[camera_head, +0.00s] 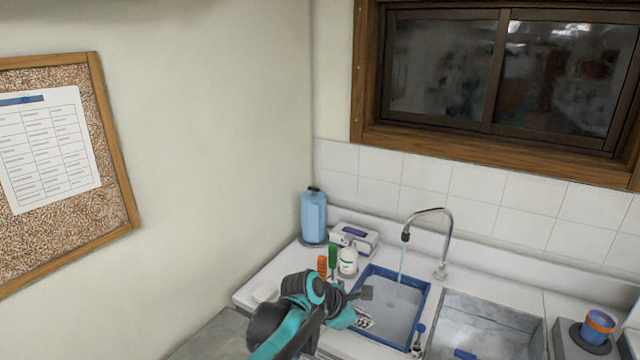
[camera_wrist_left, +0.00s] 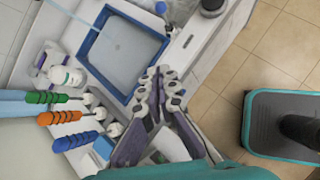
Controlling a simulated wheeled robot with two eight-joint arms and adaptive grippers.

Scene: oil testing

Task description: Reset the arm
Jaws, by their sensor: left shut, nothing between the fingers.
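My left arm, teal and black, comes in at the bottom of the head view. Its gripper (camera_head: 362,294) is above the counter at the near left edge of a blue-rimmed basin (camera_head: 424,302). In the left wrist view the two grey fingers (camera_wrist_left: 158,78) are together with nothing between them. Their tips are near the corner of the same basin (camera_wrist_left: 84,58), though whether they touch it is unclear. My right gripper is not in view.
A running tap (camera_head: 431,212) pours into the basin. Left of it stand a blue jug (camera_head: 313,216), a white bottle (camera_head: 348,261) and brushes with green (camera_wrist_left: 47,97), orange (camera_wrist_left: 58,117) and blue (camera_wrist_left: 75,141) handles. A metal sink (camera_head: 490,325) lies to the right.

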